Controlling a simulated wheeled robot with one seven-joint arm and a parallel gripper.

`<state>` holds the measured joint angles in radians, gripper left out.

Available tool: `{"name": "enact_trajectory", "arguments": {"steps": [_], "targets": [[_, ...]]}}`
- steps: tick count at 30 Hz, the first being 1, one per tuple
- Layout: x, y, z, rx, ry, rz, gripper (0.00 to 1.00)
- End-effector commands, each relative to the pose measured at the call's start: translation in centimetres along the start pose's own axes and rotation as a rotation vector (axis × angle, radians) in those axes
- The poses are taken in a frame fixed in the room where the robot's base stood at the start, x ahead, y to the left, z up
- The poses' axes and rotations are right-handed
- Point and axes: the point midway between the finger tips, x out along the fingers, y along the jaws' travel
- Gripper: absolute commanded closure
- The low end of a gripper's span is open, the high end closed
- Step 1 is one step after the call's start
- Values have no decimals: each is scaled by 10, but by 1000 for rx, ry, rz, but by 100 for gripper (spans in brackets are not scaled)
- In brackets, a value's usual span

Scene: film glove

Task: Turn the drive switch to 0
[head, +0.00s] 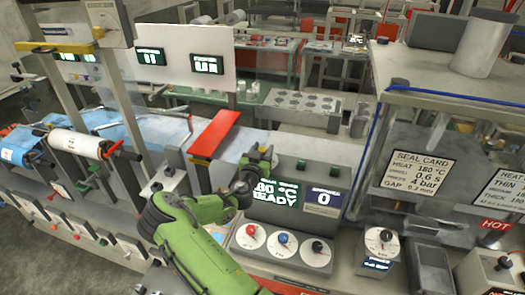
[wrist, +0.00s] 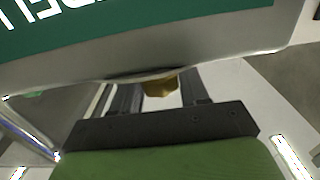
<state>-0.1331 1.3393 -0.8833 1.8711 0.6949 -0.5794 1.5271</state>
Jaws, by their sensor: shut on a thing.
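In the wrist view, my gripper (wrist: 160,92) has its two dark fingers on either side of a small brass-coloured piece (wrist: 160,86), shut on it. The piece sits under the lower edge of a grey housing (wrist: 200,58) with a green, white-lettered face. Its upper part is hidden, so I cannot tell whether it is the drive switch or how it is turned. In the head view, my green arm reaches up to the left of a grey console (head: 290,200), and the fingertips are hidden.
The console front has a red knob (head: 250,229), a blue knob (head: 283,238) and a black knob (head: 317,246). A separate dial box (head: 378,240) stands to the right. A red plate (head: 214,133) is close behind my arm. A white roll (head: 75,143) lies at the left.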

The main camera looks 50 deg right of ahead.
Motion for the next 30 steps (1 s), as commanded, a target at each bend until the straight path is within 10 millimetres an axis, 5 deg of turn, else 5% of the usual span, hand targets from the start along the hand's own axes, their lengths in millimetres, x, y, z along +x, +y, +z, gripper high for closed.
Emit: {"name": "enact_trajectory", "arguments": {"steps": [11, 30], "targets": [[1, 2, 2, 3, 4, -147, 86], [0, 1, 0, -8, -4, -652, 86]]}}
